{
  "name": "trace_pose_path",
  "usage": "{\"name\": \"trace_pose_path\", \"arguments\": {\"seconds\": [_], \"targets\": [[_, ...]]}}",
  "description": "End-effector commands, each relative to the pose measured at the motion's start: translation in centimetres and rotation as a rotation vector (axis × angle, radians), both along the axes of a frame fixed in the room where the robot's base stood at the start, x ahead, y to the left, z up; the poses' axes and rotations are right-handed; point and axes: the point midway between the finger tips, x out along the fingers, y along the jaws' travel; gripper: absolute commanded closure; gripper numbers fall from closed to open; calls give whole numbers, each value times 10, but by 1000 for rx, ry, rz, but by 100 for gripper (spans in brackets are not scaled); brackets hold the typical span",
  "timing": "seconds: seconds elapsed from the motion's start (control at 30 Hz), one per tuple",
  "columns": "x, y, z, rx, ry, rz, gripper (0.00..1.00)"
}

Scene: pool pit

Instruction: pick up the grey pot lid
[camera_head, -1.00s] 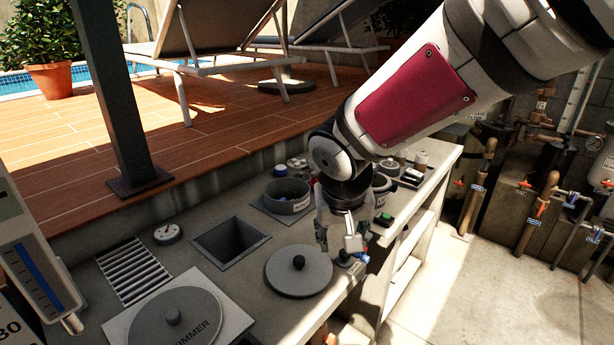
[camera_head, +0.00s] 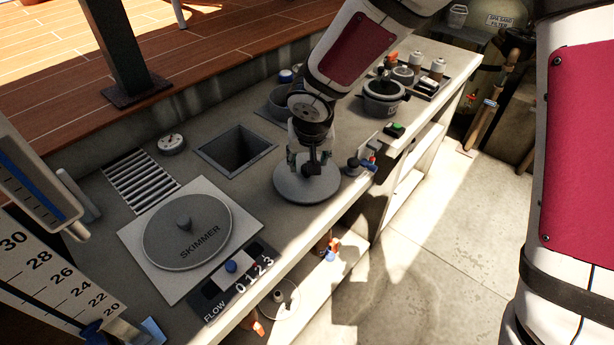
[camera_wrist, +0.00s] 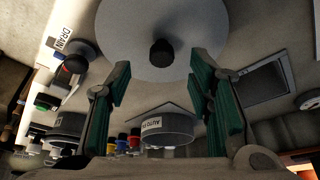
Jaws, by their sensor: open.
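The grey pot lid (camera_head: 290,190) is a flat round disc lying on the counter, right of the square opening. Its dark knob is mostly hidden by my gripper (camera_head: 311,165) in the head view. In the wrist view the lid (camera_wrist: 120,30) fills the top middle, and its black knob (camera_wrist: 162,53) lies between the two fingertips. My gripper (camera_wrist: 159,68) is open, with a gap on both sides of the knob. I cannot tell the exact height of the fingertips above the lid.
A skimmer cover (camera_head: 180,235) lies to the left. A square opening (camera_head: 236,150) is behind the lid.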

Motion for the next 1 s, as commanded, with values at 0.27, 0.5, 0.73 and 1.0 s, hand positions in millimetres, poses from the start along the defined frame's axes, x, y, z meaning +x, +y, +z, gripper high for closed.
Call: {"name": "trace_pose_path", "arguments": {"seconds": [0.27,0.5,0.73,1.0], "targets": [[13,5,-28,-1,4,1,52],[22,5,-47,0,0,0,52],[22,5,-47,0,0,0,55],[22,5,-47,-1,0,0,100]]}}
